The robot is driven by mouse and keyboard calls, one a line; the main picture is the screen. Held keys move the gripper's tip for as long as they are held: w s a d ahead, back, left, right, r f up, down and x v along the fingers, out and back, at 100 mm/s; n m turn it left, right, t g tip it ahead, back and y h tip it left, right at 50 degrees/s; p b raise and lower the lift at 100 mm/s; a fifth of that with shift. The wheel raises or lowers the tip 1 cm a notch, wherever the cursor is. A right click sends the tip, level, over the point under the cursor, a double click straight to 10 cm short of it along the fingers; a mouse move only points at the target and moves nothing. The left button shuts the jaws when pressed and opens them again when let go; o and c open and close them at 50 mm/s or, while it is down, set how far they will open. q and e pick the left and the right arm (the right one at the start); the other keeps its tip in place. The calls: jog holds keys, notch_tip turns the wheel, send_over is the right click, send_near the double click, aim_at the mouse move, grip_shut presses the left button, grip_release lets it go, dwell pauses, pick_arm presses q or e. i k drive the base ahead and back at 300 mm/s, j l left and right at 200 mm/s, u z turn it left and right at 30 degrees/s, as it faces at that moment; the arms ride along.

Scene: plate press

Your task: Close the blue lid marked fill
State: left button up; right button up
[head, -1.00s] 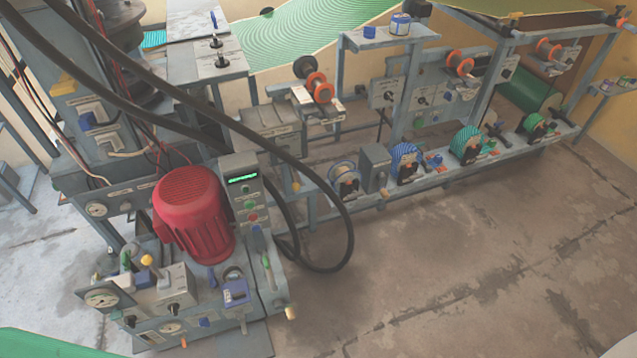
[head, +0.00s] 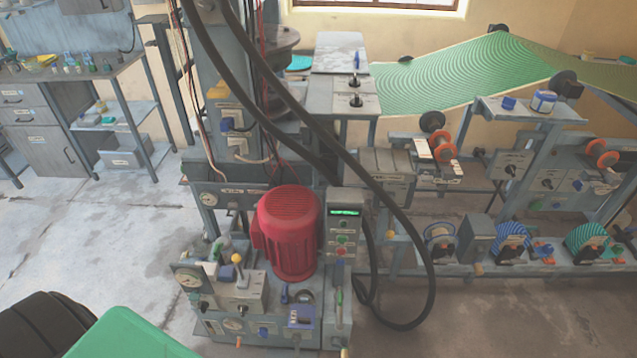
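A small blue part (head: 300,316) sits at the front of the press's lower unit, just below a dark round opening (head: 304,296). It looks like a lid swung open from that opening, but any marking on it is too small to read. A smaller blue piece (head: 285,293) stands left of the opening. Neither of my grippers is in view, so nothing is seen touching the lid.
A red motor (head: 290,232) stands behind the opening, and a control box (head: 344,222) with a green display to its right. Thick black hoses (head: 425,262) loop down on the right. A yellow-knobbed lever (head: 238,262) stands left. Open floor (head: 110,225) lies left.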

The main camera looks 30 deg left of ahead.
aim_at(302, 315)
jog(key=u, duration=1)
